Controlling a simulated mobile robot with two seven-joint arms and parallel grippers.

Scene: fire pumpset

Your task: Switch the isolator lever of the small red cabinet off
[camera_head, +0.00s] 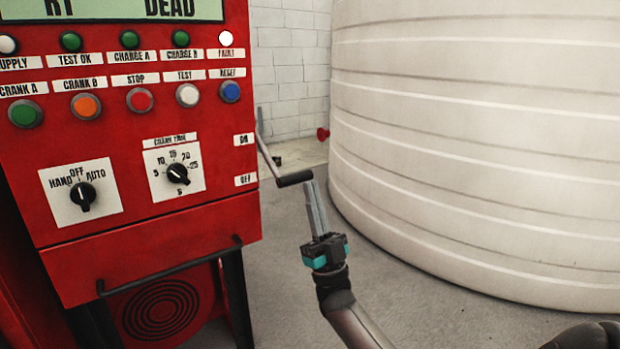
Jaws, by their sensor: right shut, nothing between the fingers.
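The small red cabinet (120,228) fills the left of the head view. Its isolator lever (269,158) is a grey bar on the cabinet's right side with a dark cylindrical grip (294,178) at its lower end. The lever slants down to the right, and its grip is about level with the OFF label (246,180), below the ON label (243,140). My right gripper (313,186) is shut and empty, its fingertips pointing up close to the right end of the grip. I cannot tell whether they touch it. My left gripper is out of view.
A large ribbed white tank (480,150) stands on the right. Grey floor (285,270) is clear between it and the cabinet. A dark handle bar (170,270) sticks out below the cabinet front. A pale block wall (290,75) is behind.

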